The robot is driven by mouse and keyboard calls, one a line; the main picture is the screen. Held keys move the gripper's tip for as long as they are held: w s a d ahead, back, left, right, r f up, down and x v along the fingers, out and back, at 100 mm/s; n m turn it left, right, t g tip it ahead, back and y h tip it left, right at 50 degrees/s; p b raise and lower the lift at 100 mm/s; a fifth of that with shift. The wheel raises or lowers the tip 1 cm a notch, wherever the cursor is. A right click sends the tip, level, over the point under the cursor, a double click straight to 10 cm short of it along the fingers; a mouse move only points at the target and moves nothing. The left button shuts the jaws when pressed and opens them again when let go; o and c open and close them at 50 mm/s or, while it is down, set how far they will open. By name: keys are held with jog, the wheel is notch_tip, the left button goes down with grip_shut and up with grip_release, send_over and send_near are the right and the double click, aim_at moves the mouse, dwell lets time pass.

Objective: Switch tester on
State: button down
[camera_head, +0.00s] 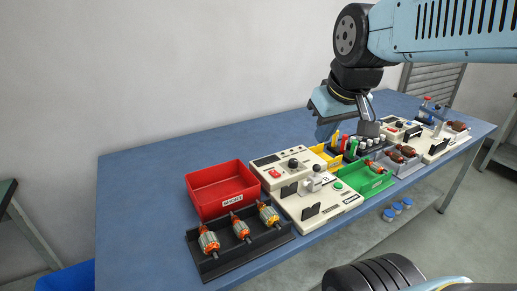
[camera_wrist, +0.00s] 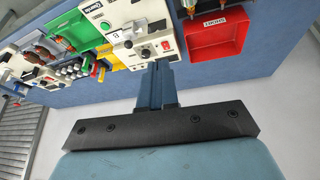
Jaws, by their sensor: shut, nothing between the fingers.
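A white tester box (camera_head: 267,160) with a dark display, a black knob (camera_head: 293,163) and a red switch (camera_head: 274,173) stands behind a white fixture in the head view. Its red switch also shows in the wrist view (camera_wrist: 166,45), just beyond my fingertips. I cannot tell whether the switch is on or off. My gripper (camera_head: 323,134) is above the table, to the right of the tester in the head view, with its blue fingers pointing down. In the wrist view my gripper (camera_wrist: 160,65) has its fingers together and empty. I cannot tell whether it touches the tester.
A red bin (camera_head: 206,182) stands left of the tester, with a black tray (camera_head: 220,264) of three armatures before it. Yellow and green bins (camera_head: 375,187) lie to the right. A second white device (camera_head: 402,132) stands farther right. The blue table's (camera_head: 140,200) left end is clear.

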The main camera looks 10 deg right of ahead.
jog(key=w+n+g, duration=0.2)
jog(key=w+n, duration=0.3)
jog(key=w, duration=0.2)
jog(key=n+g, duration=0.4)
jog(key=n, duration=1)
send_over(277, 174)
notch_tip(277, 174, down, 12)
jog(key=shift+w+a+f+n, duration=0.25)
jog(key=shift+w+f+n, duration=0.15)
jog(key=shift+w+f, duration=0.4)
jog(key=shift+r, duration=0.1)
jog(key=f, duration=0.4)
jog(key=s+f, duration=0.1)
jog(key=f, duration=0.9)
jog(key=shift+s+d, duration=0.25)
